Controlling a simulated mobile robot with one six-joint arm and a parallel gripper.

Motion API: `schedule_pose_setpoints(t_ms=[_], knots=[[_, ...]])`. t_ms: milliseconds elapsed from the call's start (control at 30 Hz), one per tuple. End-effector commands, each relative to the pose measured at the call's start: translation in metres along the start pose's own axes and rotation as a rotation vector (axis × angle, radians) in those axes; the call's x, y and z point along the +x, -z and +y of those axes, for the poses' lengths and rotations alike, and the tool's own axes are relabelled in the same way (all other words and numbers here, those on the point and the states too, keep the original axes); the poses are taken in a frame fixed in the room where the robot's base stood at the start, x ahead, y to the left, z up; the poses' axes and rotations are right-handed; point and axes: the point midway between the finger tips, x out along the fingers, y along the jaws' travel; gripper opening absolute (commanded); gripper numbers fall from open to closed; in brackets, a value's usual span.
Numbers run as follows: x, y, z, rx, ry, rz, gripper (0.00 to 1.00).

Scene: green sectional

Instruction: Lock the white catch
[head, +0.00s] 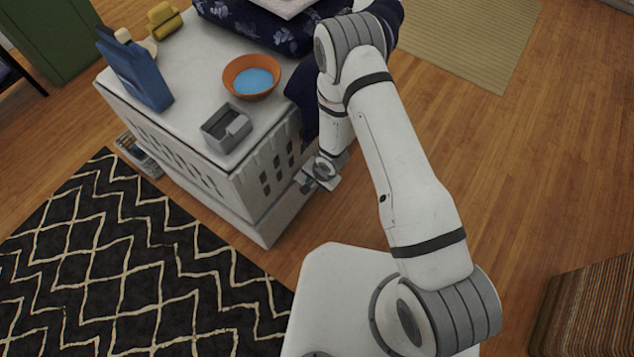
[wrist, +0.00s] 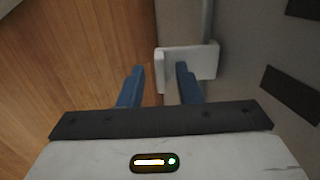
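The white catch (wrist: 202,60) is a pale block on the grey wall of the crate, in the upper middle of the wrist view. A thin upright rod (wrist: 207,15) meets its top. My gripper (wrist: 158,82) has two blue fingers spread apart with nothing visibly clamped between them. The right finger overlaps the catch's lower edge; the left finger is left of the catch, over the floor. I cannot tell whether the right finger touches it. In the head view my gripper (head: 322,180) is beside the right end of the white crate (head: 225,195); the catch is not clear there.
On the crate top are an orange bowl (head: 250,78) with blue contents, a grey box (head: 226,129), a blue bag (head: 138,75) and a yellow item (head: 163,20). A patterned rug (head: 120,275) lies in front. Wood floor (head: 555,130) is open to the right.

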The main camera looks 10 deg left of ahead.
Motion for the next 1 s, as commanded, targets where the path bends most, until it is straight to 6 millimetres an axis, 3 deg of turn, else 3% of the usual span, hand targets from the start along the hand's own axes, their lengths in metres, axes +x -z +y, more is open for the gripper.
schedule_pose_setpoints(t_ms=[167,533,1000], knots=[[-0.0004,0.0002,0.0000,0.000,0.000,0.000,0.31],[-0.0006,0.0005,0.0004,0.001,0.000,0.000,0.01],[-0.0015,0.0021,0.0044,0.004,-0.003,0.000,0.00]])
